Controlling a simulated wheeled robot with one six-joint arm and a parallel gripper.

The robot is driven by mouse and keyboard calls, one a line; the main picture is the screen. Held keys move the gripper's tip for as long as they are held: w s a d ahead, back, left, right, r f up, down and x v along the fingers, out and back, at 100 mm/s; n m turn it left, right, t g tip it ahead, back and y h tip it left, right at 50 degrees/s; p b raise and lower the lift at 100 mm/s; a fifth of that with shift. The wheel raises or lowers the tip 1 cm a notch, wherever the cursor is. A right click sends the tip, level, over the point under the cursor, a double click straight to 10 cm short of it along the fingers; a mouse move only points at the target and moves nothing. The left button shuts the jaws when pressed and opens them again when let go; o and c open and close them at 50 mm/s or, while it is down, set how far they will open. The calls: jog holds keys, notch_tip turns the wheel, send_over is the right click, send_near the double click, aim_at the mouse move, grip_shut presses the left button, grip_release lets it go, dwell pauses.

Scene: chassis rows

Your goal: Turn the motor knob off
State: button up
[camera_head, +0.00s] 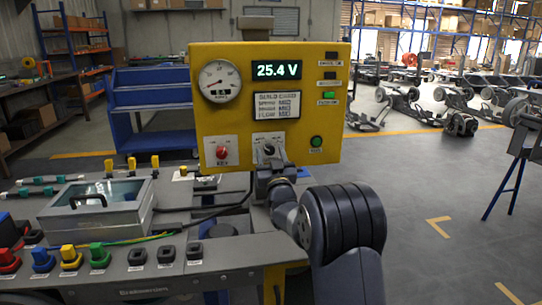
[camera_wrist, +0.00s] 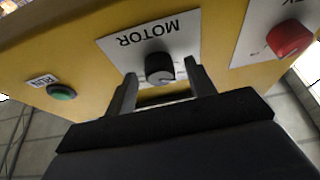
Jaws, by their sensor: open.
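The black motor knob (camera_wrist: 160,67) sits on a white plate (camera_wrist: 128,44) marked MOTOR, upside down in the wrist view. My gripper (camera_wrist: 163,82) is open, with one finger on each side of the knob; I cannot tell whether they touch it. In the head view the knob (camera_head: 268,150) shows low on the yellow panel (camera_head: 220,125), just above my gripper (camera_head: 272,166). The knob's exact pointer setting is too small to read with certainty.
A red knob (camera_head: 222,152) is left of the motor knob and a green button (camera_head: 316,142) is right of it. The display (camera_head: 277,69) reads 25.4 V. A clear-lidded box (camera_head: 98,207) and several coloured connectors stand on the bench at left. Open floor lies at right.

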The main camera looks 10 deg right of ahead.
jog(key=shift+c, duration=0.5)
jog(key=c, duration=0.9)
jog(key=shift+f+n+b, duration=0.2)
jog(key=shift+n+b, duration=0.4)
jog(key=shift+b, duration=0.4)
jog(key=shift+d+r+n+y+b, duration=0.1)
jog(key=shift+r+n+y+b, duration=0.1)
jog(key=shift+n+y+b, duration=0.7)
jog(key=o, duration=1)
jog(key=shift+s, duration=0.1)
jog(key=a+v, duration=0.1)
jog(key=v, duration=0.9)
jog(key=shift+s+d, duration=0.3)
jog(key=shift+d, duration=0.2)
